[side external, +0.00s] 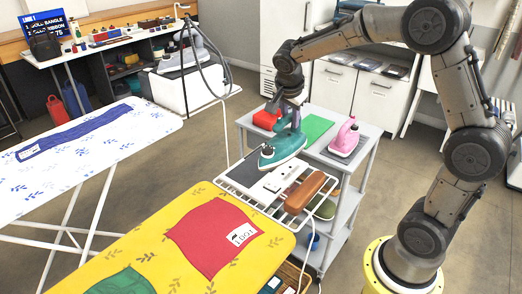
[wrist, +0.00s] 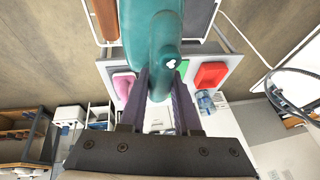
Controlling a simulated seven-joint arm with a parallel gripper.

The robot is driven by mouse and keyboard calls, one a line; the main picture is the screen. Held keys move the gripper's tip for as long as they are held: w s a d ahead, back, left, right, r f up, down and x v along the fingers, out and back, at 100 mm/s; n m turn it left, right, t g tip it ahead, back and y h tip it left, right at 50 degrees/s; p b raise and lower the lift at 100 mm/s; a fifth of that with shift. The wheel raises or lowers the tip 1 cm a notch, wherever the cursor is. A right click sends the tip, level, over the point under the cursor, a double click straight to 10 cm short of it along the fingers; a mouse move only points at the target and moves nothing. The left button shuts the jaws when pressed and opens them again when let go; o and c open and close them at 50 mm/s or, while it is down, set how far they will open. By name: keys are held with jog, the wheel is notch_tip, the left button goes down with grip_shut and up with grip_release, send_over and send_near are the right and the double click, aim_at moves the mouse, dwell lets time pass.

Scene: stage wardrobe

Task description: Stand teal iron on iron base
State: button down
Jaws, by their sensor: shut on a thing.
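The teal iron (side external: 284,150) is held in my gripper (side external: 291,118), above or at the back edge of a white wire rack (side external: 292,222). In the wrist view the iron (wrist: 150,35) fills the top middle, and my gripper (wrist: 160,88) has its two fingers closed around its handle end. The iron's sole faces down and looks roughly level. I cannot tell whether it touches the rack. A dark grey flat pad (side external: 244,174) lies on the rack just left of the iron; I cannot tell if it is the iron base.
A pink iron (side external: 344,137) stands on the grey trolley (side external: 345,165), with a green mat (side external: 311,130) and red block (side external: 266,120) nearby. The yellow ironing board (side external: 150,235) holds red cloth.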

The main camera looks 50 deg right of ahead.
jog(key=w+d+f, duration=0.4)
jog(key=w+f, duration=0.8)
jog(key=shift+f, duration=0.2)
jog(key=c, duration=0.6)
grip_release()
jog(key=shift+s+f, duration=0.1)
